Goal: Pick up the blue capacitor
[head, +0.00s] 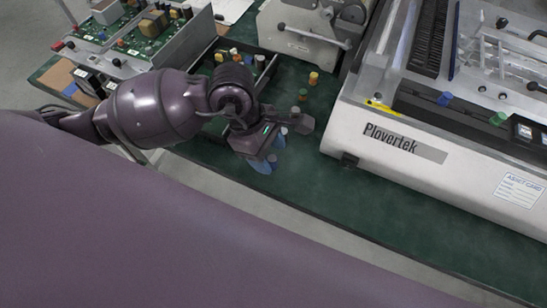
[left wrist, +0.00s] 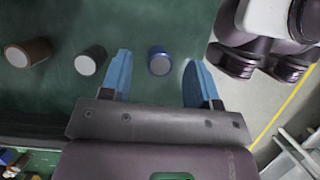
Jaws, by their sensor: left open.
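The blue capacitor (left wrist: 160,61) shows in the left wrist view as a small dark blue cylinder with a pale grey end, on the green mat (left wrist: 65,95). My left gripper (left wrist: 159,66) is open, with one blue finger on each side of the capacitor and visible gaps between. In the head view my left gripper (head: 270,154) is low over the mat near its front edge, and hides most of the capacitor there. My right gripper is not in view.
In the left wrist view a black cylinder (left wrist: 90,60) lies close outside the left finger, with a brown cylinder (left wrist: 28,53) further left. In the head view a white Plovertek machine (head: 365,125) stands to the right. Circuit boards (head: 150,40) are at the upper left.

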